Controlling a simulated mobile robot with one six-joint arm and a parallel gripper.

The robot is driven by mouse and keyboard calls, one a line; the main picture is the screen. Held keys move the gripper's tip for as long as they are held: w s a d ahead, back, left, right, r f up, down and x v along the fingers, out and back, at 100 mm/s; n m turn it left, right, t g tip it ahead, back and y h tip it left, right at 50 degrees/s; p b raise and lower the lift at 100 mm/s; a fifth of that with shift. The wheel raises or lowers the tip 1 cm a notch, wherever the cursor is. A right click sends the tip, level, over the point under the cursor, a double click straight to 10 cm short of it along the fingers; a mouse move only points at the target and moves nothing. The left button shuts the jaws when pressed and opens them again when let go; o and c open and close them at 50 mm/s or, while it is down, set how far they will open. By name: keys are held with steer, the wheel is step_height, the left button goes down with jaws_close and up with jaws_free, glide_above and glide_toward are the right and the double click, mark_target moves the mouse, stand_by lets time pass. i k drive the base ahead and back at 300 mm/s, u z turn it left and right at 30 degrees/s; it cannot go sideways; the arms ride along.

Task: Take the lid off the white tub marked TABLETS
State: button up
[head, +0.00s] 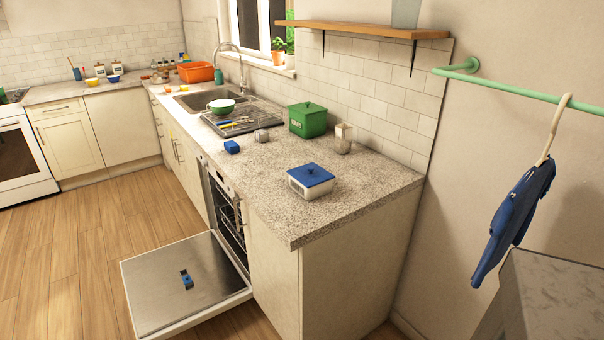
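The white tub (311,190) stands near the front right end of the speckled worktop. Its blue lid (310,175) with a small raised knob sits on top and covers the opening. Dark marking shows on the tub's front, but it is too small to read. The inside of the tub is hidden by the lid. My gripper is not in view.
A green lidded tin (307,120), a glass jar (343,138), a blue box (232,147) and a grey scourer (261,136) share the worktop (370,185). The dishwasher door (185,285) hangs open below. A blue garment (513,222) hangs at right.

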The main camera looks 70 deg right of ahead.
mark_target(311, 175)
steer(key=i, duration=0.85)
steer(key=z, duration=0.05)
